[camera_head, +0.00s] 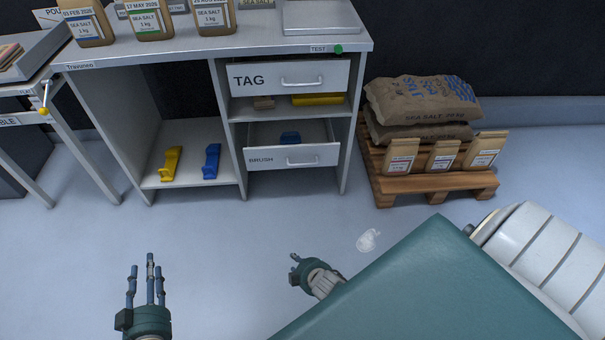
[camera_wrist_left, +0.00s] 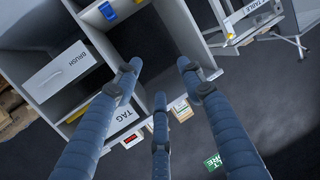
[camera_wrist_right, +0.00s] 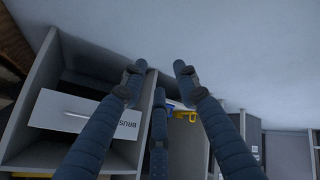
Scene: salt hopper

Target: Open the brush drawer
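My left gripper (camera_head: 148,268) is open and empty over the floor, in front and left of the bench. My right gripper (camera_head: 295,258) is open and empty, below the drawer in the picture and apart from it. My arm hides part of the right foreground.
The TAG drawer (camera_head: 262,78) is above, with a shelf holding a yellow object (camera_head: 318,99) between. Yellow (camera_head: 171,163) and blue (camera_head: 212,161) tools stand at left. A pallet (camera_head: 420,184) with sacks and bags stands right. A whitish spill (camera_head: 368,240) lies on the floor.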

